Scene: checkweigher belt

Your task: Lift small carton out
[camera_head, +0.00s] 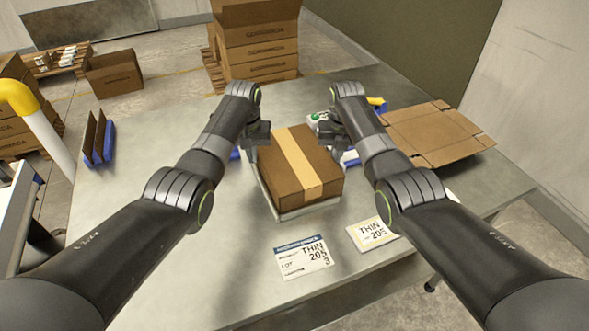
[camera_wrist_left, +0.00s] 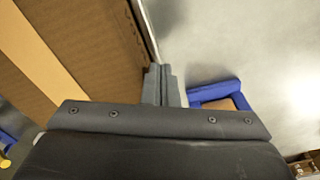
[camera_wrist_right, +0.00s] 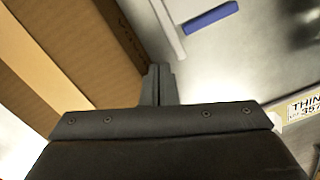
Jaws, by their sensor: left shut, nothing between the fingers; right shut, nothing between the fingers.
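A closed brown carton (camera_head: 322,166) with a tan tape strip sits on a pale grey plate (camera_head: 292,213) in the middle of the table. My left gripper (camera_head: 254,150) is shut and empty at the carton's left side; its fingers show beside the carton wall in the left wrist view (camera_wrist_left: 160,85). My right gripper (camera_head: 330,133) is shut and empty at the carton's far right side, and its fingers show beside the wall in the right wrist view (camera_wrist_right: 158,85). I cannot tell whether either touches the carton. The carton's underside is hidden.
Flattened cardboard (camera_head: 425,135) lies at the right of the table. Two printed labels, one left (camera_head: 303,257) and one right (camera_head: 372,234), lie in front of the carton. A blue rack (camera_head: 97,140) stands at the left edge. Stacked cartons (camera_head: 258,45) stand behind the table. The front left table area is clear.

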